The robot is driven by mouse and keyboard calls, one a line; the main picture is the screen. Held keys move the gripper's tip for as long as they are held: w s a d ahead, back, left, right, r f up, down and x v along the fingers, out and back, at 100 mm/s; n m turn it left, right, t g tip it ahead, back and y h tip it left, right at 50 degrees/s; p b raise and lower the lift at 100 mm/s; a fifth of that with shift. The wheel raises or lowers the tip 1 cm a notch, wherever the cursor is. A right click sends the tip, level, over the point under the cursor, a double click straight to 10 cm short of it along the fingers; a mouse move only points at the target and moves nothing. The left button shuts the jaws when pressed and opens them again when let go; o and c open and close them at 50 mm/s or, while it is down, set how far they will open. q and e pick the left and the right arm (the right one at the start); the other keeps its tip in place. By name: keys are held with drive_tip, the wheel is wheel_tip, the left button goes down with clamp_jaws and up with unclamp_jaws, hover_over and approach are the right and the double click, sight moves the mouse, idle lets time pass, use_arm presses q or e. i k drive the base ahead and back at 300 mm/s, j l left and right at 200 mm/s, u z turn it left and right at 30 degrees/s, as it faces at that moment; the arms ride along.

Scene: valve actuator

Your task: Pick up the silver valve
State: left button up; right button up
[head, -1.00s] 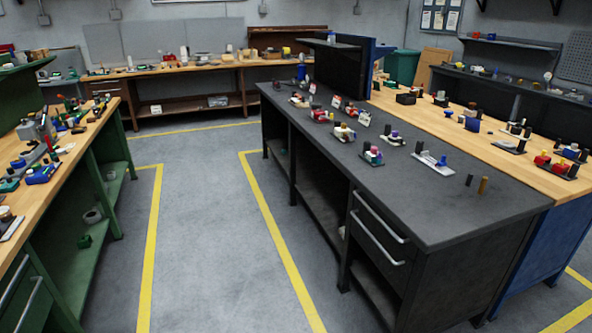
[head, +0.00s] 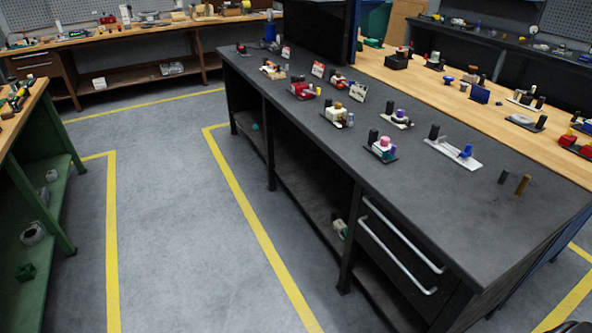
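No part can be told for sure as the silver valve at this size. Several small valve-like assemblies stand on the dark workbench (head: 440,215). One has a pale silvery-white plate (head: 441,147) with a blue part (head: 466,151) and a black cylinder (head: 434,131) on it. Farther back are a white and tan assembly (head: 335,113), a pale one with a purple part (head: 399,115), and a red one (head: 301,90). Neither gripper shows clearly in the head view.
A dark peg (head: 503,177) and a brass-coloured peg (head: 522,185) stand near the bench's right end. The bench's near corner is bare. A wooden-topped bench (head: 425,84) adjoins behind. A green bench (head: 45,142) stands left, with open floor (head: 180,230) between.

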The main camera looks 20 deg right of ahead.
sight(338, 224)
drive_tip(key=i, duration=3.3)
drive_tip(key=i+z, duration=0.1)
drive_tip(key=z, duration=0.3)
drive_tip(key=i+z, duration=0.1)
drive_tip(key=z, duration=0.3)
drive_tip(key=j+z, duration=0.1)
drive_tip(key=z, duration=0.3)
drive_tip(key=i+j+z, duration=0.1)
drive_tip(key=z, duration=0.25)
